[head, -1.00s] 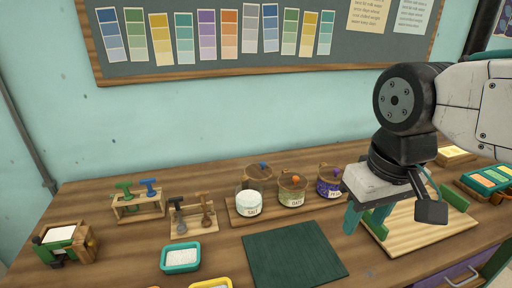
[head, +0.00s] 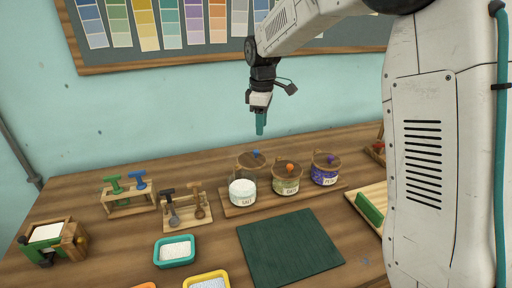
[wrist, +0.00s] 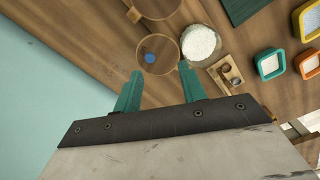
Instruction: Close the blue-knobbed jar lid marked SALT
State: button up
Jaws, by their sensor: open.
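The SALT jar (head: 242,192) is clear glass with white contents and stands at the left end of a wooden board. Its round brown lid (head: 249,163) with a blue knob (head: 256,153) is swung open behind the jar, leaving the mouth uncovered. In the wrist view the lid (wrist: 168,43) and blue knob (wrist: 150,57) lie beside the open jar (wrist: 200,43). My gripper (head: 261,130) points down above and behind the lid, near the wall. Its teal fingers (wrist: 160,75) are open and empty, apart from the lid.
Two more jars stand right of SALT, one with an orange knob (head: 288,167) and one with a purple knob (head: 329,158). A stamp stand (head: 185,210) is close on the left. A dark green mat (head: 290,248) and a teal tray (head: 174,250) lie in front.

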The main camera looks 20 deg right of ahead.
aim_at(256, 151)
jog(key=shift+n, duration=0.7)
jog(key=w+f, duration=0.3)
jog(key=shift+w+a+f, duration=0.25)
jog(key=shift+w, duration=0.05)
notch_tip(256, 151, down, 8)
jog(key=shift+r, duration=0.25)
grip_shut()
